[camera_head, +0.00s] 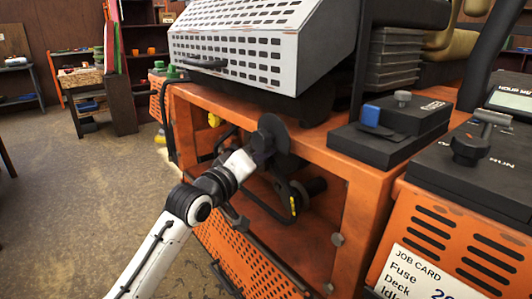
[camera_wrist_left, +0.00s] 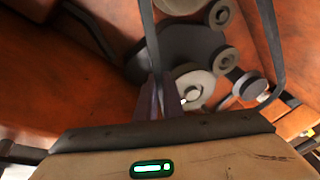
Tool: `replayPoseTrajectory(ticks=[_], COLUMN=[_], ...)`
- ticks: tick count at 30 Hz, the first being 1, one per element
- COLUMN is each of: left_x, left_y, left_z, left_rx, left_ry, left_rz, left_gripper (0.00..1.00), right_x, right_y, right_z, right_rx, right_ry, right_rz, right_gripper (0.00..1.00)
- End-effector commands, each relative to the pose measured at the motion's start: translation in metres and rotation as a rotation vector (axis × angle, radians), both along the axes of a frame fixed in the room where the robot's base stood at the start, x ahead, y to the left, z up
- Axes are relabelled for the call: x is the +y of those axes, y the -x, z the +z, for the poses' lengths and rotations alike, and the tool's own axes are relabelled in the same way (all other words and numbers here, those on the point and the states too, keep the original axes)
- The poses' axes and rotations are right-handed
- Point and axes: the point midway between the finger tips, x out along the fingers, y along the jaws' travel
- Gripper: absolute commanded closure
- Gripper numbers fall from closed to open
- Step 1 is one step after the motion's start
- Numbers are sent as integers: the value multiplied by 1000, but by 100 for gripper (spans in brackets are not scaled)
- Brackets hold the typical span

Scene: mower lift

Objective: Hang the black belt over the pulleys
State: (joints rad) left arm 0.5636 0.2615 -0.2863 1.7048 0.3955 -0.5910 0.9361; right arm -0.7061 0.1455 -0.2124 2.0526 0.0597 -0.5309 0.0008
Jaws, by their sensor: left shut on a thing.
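The black belt (camera_wrist_left: 272,45) shows in the left wrist view as a dark strand down the right side, bending near the small pulley at lower right. Another strand (camera_wrist_left: 150,38) runs from the top edge down to my left gripper (camera_wrist_left: 163,80), which is shut on it. The pulleys are a large dark disc (camera_wrist_left: 190,45), a pale grey wheel (camera_wrist_left: 194,90) just right of the fingertips, and smaller wheels (camera_wrist_left: 226,60) around it. In the head view my left arm reaches into the orange bay beside a dark disc (camera_head: 272,132); its fingertips are hidden. I cannot tell whether the belt sits on any pulley.
The orange mower frame (camera_head: 345,165) surrounds the bay closely. A perforated white cover (camera_head: 240,48) is above it and an orange grille (camera_head: 240,255) below. A black box with a blue switch (camera_head: 371,115) sits on top at right. Open floor (camera_head: 70,200) lies left.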

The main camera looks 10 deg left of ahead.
Motion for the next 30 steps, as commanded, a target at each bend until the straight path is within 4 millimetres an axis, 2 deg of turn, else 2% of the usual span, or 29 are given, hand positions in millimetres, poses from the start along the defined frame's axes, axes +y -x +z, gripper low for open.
replayPoseTrajectory(ticks=[30], left_x=[-20], left_y=[-24], left_z=[1], left_rx=[-2], left_ry=[0], left_rz=[0], left_gripper=[100], right_x=[1], right_y=[-1], right_z=[10], right_rx=[-3], right_ry=[-1], right_rz=[-1], right_gripper=[70])
